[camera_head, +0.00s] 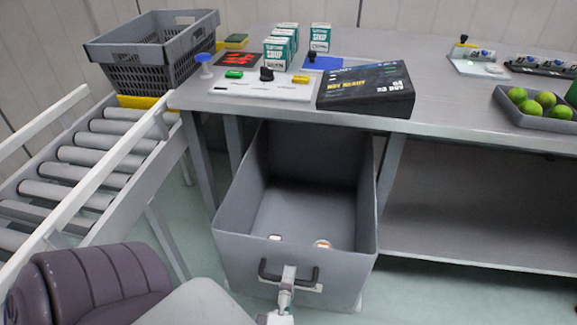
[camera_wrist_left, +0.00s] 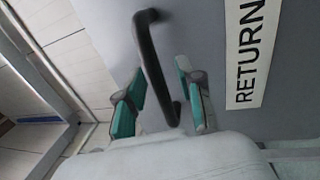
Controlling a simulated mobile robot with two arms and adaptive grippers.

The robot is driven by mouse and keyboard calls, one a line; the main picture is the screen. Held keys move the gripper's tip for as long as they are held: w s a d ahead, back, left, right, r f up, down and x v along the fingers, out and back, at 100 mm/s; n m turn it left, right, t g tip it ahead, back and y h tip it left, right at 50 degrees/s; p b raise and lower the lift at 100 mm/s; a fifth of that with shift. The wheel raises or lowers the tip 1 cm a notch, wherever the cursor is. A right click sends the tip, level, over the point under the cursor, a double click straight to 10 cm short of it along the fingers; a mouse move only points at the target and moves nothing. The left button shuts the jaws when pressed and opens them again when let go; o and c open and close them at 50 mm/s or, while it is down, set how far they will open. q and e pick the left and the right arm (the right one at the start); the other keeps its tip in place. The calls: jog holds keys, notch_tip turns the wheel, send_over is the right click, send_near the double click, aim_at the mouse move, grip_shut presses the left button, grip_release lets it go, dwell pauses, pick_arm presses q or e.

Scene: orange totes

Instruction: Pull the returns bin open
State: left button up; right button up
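The grey returns bin (camera_head: 230,215) stands drawn out from under the worktable, and its inside shows. Two small pale items lie on its floor. A dark handle (camera_head: 262,270) is on its front wall and also shows in the left wrist view (camera_wrist_left: 152,62). The "RETURN" label (camera_wrist_left: 246,55) is beside it. My right gripper is not in view.
The worktable (camera_head: 440,122) above carries soup boxes (camera_head: 279,52), a black box (camera_head: 366,88) and a tray (camera_head: 545,113) of green fruit. A roller conveyor (camera_head: 90,160) with a grey crate (camera_head: 155,50) at its far end stands left. Floor shows beside the bin.

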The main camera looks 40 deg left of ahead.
pick_arm(q)
jog(key=v, duration=1.2)
jog(key=shift+r, duration=0.1)
dwell(0.4)
